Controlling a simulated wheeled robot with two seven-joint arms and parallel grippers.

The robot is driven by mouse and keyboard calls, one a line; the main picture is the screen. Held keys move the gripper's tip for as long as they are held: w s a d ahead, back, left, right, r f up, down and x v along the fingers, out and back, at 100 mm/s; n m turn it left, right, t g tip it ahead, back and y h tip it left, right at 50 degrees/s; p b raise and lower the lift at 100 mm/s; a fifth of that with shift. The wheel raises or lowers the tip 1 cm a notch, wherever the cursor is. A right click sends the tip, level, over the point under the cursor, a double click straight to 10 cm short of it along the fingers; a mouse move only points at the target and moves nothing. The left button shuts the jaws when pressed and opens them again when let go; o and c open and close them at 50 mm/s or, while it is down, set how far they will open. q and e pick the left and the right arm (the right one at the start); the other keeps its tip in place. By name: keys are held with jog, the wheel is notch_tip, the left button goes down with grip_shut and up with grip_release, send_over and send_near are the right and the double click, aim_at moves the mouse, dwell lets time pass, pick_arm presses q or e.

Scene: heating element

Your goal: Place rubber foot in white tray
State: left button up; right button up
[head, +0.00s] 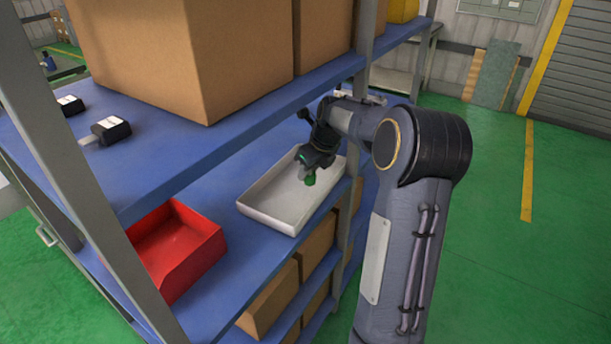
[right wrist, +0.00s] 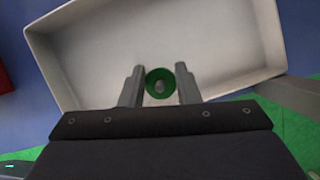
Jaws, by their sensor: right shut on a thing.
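The white tray (head: 266,212) sits on the lower blue shelf in the head view, and it fills much of the right wrist view (right wrist: 100,60). My right gripper (head: 309,173) is over the tray's right part in the head view. It is shut on a small round green rubber foot (head: 310,181), which shows between the two fingers in the right wrist view (right wrist: 160,82) with a grey centre. The foot appears above the tray floor; the exact gap cannot be told. The tray looks otherwise empty. My left gripper is not in view.
A red bin (head: 178,245) stands left of the tray on the same shelf. The upper blue shelf (head: 180,155) carries large cardboard boxes (head: 200,55) and small black devices (head: 111,130). A grey shelf post (head: 70,170) stands at left. More boxes sit below the tray.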

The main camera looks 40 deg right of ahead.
jog(key=shift+w+a, duration=0.1)
jog(key=shift+w, duration=0.45)
jog(key=shift+f, duration=1.75)
jog(key=shift+f, duration=0.15)
jog(key=o, duration=1)
jog(key=shift+c, duration=0.2)
